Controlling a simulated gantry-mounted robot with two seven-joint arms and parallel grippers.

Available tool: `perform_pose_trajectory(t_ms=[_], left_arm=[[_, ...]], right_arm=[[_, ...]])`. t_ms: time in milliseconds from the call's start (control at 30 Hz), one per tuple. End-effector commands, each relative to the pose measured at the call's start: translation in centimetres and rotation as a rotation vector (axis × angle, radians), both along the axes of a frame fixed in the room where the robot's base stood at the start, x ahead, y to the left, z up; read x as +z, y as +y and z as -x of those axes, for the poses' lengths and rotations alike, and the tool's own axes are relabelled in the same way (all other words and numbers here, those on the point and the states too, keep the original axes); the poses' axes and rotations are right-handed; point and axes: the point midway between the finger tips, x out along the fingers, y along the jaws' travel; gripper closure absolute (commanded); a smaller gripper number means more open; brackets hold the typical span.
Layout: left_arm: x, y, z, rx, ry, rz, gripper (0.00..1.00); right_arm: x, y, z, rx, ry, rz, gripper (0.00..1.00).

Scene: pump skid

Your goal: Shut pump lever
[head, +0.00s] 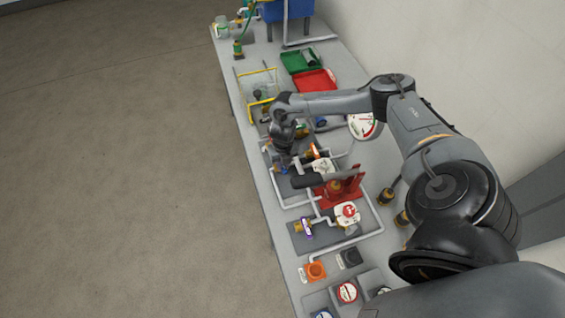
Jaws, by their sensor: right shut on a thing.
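My right gripper (284,165) points down over the pipework on the skid, near the bench's left edge. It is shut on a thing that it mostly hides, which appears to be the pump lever. Just right of it, an orange lever (314,151) sits on a pipe fitting. A brass valve with a blue-purple handle (306,228) sits nearer on the same pipework, apart from the gripper. My left gripper is not in view.
A red stand with a dark cylinder (343,186) rises close to my right arm. A white gauge (362,126) stands beyond it. Green (303,60) and red (314,81) trays lie farther back. An orange block (315,271) sits in front. The floor at left is clear.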

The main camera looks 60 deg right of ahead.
Motion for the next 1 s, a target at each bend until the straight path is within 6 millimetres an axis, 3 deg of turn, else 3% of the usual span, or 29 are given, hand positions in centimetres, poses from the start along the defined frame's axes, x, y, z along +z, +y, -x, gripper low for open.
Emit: perform_pose_trajectory(t_ms=[67, 100, 233, 667, 1000], left_arm=[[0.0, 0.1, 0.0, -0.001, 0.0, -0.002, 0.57], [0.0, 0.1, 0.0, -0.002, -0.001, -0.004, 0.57], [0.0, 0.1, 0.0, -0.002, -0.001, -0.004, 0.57], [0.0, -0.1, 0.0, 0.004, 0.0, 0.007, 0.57], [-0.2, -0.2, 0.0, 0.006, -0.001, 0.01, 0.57]], right_arm=[[0.1, 0.1, 0.0, 0.003, 0.0, -0.001, 1.0], [0.1, 0.1, 0.0, 0.003, 0.0, -0.001, 0.74], [0.1, 0.0, 0.0, 0.002, 0.001, -0.001, 0.54], [0.8, 0.0, 0.0, 0.0, -0.001, -0.001, 0.54], [6.1, 0.0, -0.1, 0.002, -0.004, 0.001, 0.54]])
